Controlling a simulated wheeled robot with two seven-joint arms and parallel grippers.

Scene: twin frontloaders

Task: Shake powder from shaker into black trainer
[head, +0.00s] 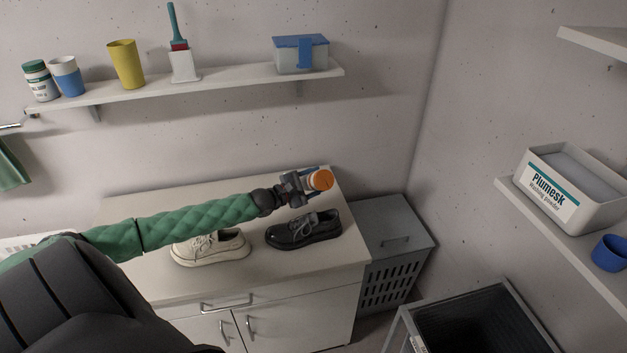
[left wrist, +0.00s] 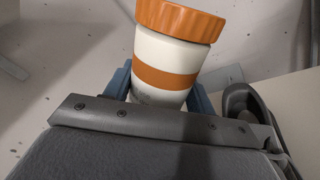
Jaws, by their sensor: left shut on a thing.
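The shaker (left wrist: 165,55) is white with an orange band and an orange ribbed cap; its cap also shows in the head view (head: 320,180). My left gripper (head: 303,184) is shut on the shaker, its blue fingers on either side of it in the left wrist view (left wrist: 157,92). The black trainer stands on the white counter (head: 190,285); part of a dark shoe shows at the right of the wrist view. No powder is visible. My right gripper is out of view.
A cream trainer (head: 210,249) stands left of the black one. A wall shelf (head: 225,86) above holds cups, a brush and a blue-lidded box (head: 301,54). A grey hamper (head: 393,245) stands right of the counter. A Plumesk box (head: 562,195) sits on the right shelf.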

